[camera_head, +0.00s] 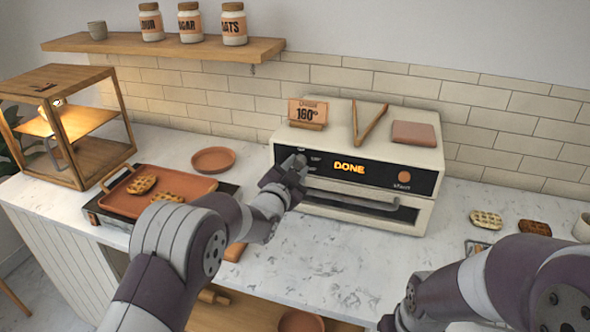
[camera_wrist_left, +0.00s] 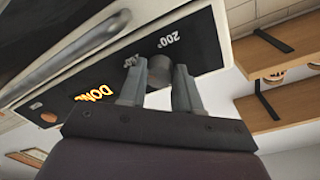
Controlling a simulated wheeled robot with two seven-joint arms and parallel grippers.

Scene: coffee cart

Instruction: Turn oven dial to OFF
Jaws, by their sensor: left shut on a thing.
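The cream oven (camera_head: 340,143) stands on the counter against the wall. Its black front panel glows with the word DONE (camera_head: 349,168). My left gripper (camera_head: 296,166) is at the left end of this panel. In the left wrist view my left gripper (camera_wrist_left: 157,88) has its two fingers on either side of the dark round oven dial (camera_wrist_left: 160,70), shut on it. The mark 200° (camera_wrist_left: 168,41) shows beside the dial. The dial's pointer and the OFF mark cannot be made out. My right gripper (camera_head: 398,318) is low at the bottom edge, partly cut off.
A terracotta tray (camera_head: 190,187) with waffles lies left of my left arm, near a wooden display case (camera_head: 75,120). A handle bar (camera_head: 350,200) crosses the oven front. Counter in front is mostly clear.

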